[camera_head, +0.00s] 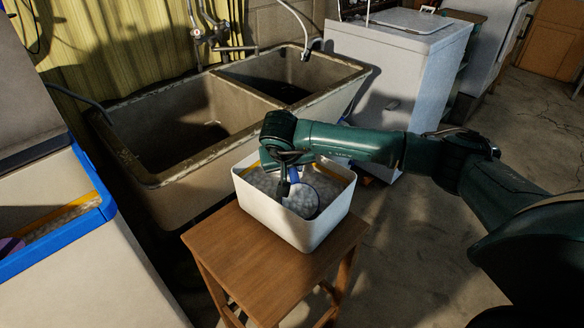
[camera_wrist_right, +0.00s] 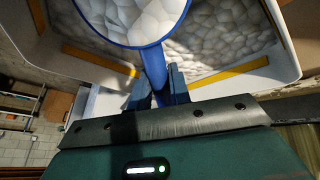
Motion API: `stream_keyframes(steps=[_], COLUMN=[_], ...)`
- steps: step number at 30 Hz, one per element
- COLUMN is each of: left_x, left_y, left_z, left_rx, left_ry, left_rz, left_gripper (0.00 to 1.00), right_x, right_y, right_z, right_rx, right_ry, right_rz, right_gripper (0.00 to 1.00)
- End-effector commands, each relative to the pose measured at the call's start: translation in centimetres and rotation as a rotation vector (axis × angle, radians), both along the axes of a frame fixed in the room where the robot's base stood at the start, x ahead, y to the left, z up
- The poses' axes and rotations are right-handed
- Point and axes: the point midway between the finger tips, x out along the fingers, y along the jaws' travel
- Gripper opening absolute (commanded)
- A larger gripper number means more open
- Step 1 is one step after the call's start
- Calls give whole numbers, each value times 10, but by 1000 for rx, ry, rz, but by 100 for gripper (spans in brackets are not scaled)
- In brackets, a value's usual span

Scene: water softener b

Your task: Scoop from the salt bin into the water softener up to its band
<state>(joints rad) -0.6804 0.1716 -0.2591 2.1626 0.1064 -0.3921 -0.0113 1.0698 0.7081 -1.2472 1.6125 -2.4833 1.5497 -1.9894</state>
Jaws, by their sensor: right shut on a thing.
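The white salt bin (camera_head: 325,228) holds white pellets and stands on a small wooden stool. My right gripper (camera_head: 287,184) is over the bin, shut on the blue handle of a scoop (camera_head: 301,200). In the right wrist view the scoop's blue-rimmed bowl (camera_wrist_right: 148,20) shows white pellets inside it, with more pellets around it in the bin. The open water softener (camera_head: 60,262) is at the left, with a blue rim. A yellow band (camera_head: 65,214) runs along its inner wall, with pellets showing beside it. My left gripper is out of view.
The wooden stool (camera_head: 225,250) is clear at its front left. A double stone sink (camera_head: 140,175) stands behind the bin, with taps above. A white appliance (camera_head: 405,70) stands at the back right. A gap separates the softener from the stool.

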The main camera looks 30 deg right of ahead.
Motion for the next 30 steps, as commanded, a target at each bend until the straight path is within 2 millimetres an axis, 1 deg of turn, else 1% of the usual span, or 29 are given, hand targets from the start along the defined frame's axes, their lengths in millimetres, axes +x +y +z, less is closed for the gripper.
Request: stream_keyframes(steps=[1,3,13,17,30], left_x=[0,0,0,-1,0], left_y=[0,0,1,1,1], left_z=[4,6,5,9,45], left_rx=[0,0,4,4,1], left_ry=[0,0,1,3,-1], left_rz=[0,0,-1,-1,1], left_gripper=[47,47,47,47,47], right_x=[0,0,0,0,0], right_y=[0,0,0,0,0], right_z=[6,9,10,15,68], right_rx=[0,0,0,1,0], right_ry=[-1,-1,0,-1,-2], right_rz=[0,-1,-1,0,-2], right_gripper=[0,0,0,0,0])
